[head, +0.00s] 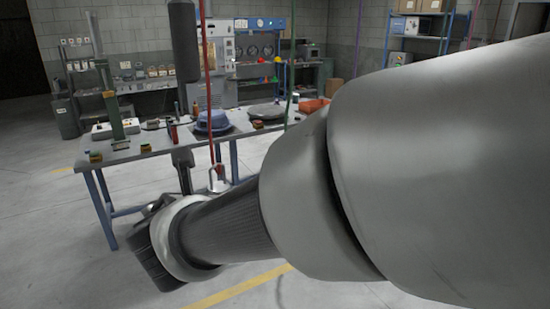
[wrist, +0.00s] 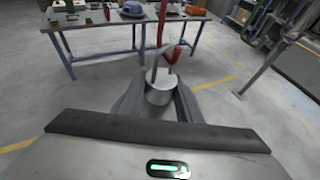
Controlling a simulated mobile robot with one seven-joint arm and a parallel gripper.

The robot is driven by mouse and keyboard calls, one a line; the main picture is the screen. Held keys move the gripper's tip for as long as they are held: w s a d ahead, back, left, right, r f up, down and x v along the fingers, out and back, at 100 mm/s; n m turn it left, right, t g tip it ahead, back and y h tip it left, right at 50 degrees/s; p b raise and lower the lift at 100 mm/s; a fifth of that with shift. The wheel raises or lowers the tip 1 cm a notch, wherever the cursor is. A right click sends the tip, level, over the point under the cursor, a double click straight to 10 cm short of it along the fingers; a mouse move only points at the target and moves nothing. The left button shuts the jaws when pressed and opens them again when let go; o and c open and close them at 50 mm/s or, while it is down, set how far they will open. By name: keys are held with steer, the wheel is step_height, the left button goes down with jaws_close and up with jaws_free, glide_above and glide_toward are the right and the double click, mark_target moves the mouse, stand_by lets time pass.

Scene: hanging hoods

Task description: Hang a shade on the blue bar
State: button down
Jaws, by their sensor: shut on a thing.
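A small silver cylindrical shade (wrist: 159,90) with a wire loop on top sits between the dark fingers of my gripper (wrist: 160,106) in the wrist view. My gripper is shut on it. The red bar (wrist: 162,24) hangs from above and ends in a red hook (wrist: 178,52) right by the loop; I cannot tell whether the loop rests in the hook. In the head view the silver shade (head: 218,181) shows at the lower end of the red bar (head: 207,90), mostly beside my arm. I cannot make out a blue bar with certainty.
A table (head: 150,142) with blue legs stands behind, holding a blue bowl-like item (head: 212,123), a grey dish (head: 265,111) and small parts. A green bar (head: 288,70) hangs farther right. A blue shelf rack (head: 388,35) stands at the back. My arm covers the lower right.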

steer(key=shift+f, duration=0.25)
steer(key=c, duration=1.2)
jaws_free()
